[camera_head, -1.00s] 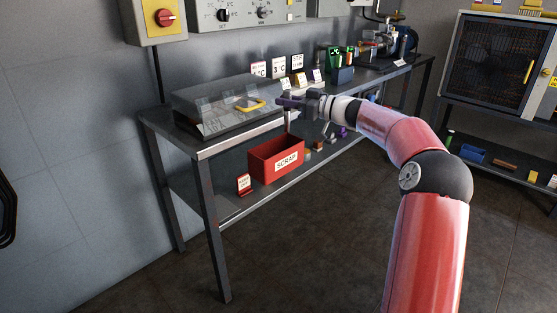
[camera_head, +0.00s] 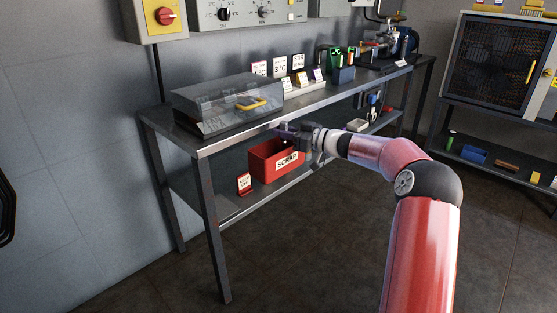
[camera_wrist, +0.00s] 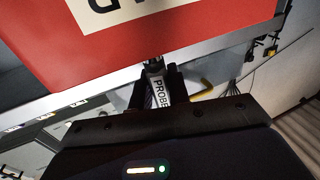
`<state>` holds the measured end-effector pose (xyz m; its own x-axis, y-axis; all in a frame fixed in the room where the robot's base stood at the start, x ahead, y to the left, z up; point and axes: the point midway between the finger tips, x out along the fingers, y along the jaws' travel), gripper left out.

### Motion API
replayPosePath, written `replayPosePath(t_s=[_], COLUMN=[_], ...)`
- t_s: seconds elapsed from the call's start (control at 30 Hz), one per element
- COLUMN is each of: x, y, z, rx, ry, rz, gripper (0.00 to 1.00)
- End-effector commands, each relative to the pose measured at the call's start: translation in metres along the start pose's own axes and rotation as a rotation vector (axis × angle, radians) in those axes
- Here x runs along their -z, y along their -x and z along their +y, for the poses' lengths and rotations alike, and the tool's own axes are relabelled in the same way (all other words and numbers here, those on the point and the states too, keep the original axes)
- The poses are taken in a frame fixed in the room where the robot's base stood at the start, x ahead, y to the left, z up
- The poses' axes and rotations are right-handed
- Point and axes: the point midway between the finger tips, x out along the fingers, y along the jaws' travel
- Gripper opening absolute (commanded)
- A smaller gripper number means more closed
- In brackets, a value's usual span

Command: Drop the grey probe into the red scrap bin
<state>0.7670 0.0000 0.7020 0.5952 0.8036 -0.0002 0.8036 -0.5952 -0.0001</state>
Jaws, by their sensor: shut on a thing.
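The red scrap bin (camera_head: 262,165) stands on the lower shelf of the bench, its white label facing out. My gripper (camera_head: 286,132) is beside the bench's front edge, just above the bin's right part as seen in the head view. In the wrist view my gripper (camera_wrist: 156,88) is shut on the grey probe (camera_wrist: 160,92), whose label reads PROBE. The probe's tip has a dark end. The red bin (camera_wrist: 150,45) fills the top of the wrist view, with its label turned upside down. In the head view the probe is too small to make out.
The bench top (camera_head: 215,146) lies just above the bin and carries a clear-lidded case (camera_head: 225,105) with a yellow handle. The floor in front is clear.

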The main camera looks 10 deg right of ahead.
Motion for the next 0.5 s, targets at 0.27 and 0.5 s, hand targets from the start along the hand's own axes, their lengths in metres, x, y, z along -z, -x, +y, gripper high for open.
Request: replayPosePath(t_s=[0.27, 0.5], x=[-0.0002, -0.0001], y=[0.0001, 0.0], z=[0.0001, 0.0], rx=[0.0, 0.0], ry=[0.0, 0.0], rz=[0.0, 0.0], gripper=[0.23, 0.43])
